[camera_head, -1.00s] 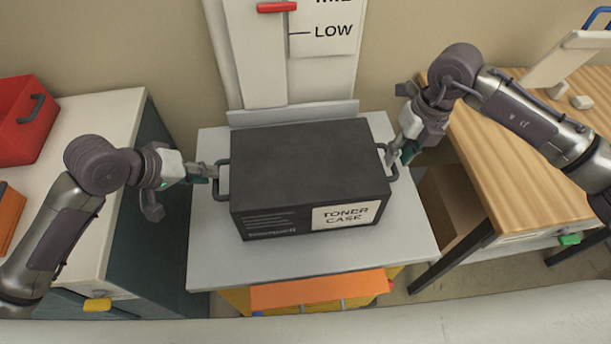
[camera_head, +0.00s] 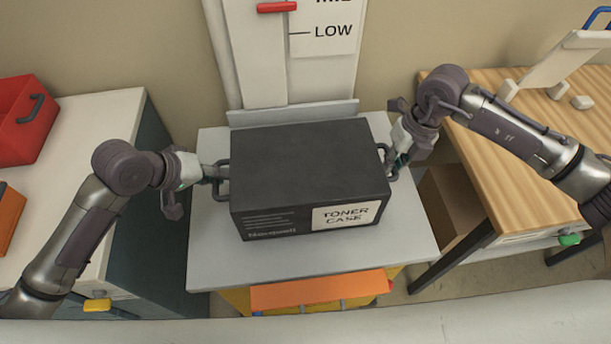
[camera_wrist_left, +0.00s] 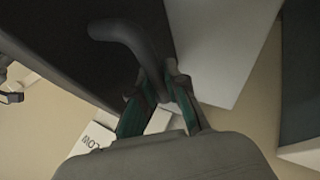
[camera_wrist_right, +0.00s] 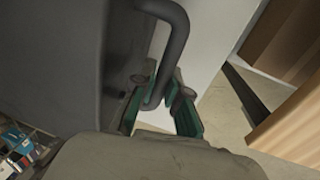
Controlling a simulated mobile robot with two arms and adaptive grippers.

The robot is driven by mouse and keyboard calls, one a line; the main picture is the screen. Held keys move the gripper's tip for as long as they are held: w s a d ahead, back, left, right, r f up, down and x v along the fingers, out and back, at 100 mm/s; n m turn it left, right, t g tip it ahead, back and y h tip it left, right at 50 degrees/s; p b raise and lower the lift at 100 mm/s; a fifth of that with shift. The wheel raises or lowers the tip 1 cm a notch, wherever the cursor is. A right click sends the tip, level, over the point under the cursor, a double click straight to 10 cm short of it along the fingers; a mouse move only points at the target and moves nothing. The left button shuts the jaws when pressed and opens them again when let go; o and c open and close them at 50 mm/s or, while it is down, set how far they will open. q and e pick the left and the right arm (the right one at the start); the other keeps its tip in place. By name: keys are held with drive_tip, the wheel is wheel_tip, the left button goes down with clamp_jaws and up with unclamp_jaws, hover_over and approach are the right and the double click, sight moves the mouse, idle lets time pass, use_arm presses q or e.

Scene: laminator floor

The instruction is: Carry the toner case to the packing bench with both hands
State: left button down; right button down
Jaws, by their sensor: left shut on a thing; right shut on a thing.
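The toner case (camera_head: 310,165) is a black box with a white label on its front, resting on a light grey platform (camera_head: 225,262). It has a dark loop handle on each side. My left gripper (camera_head: 218,174) is shut on the left handle, and the left wrist view shows that handle (camera_wrist_left: 130,38) between the fingers. My right gripper (camera_head: 391,163) is shut on the right handle, which shows between the fingers in the right wrist view (camera_wrist_right: 176,45). The wooden-topped bench (camera_head: 500,165) stands at the right; I cannot tell whether it is the packing bench.
A white-topped cabinet (camera_head: 90,115) stands at the left with a red bin (camera_head: 20,125) and an orange item (camera_head: 8,215). An upright panel marked LOW (camera_head: 325,35) stands behind the platform. A cardboard box (camera_head: 450,205) sits under the bench.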

use_arm(q)
drive_tip(key=shift+w+r, duration=0.1)
drive_tip(key=shift+r, duration=0.1)
use_arm(e)
drive_tip(key=shift+w+r, duration=0.15)
drive_tip(key=shift+r, duration=0.05)
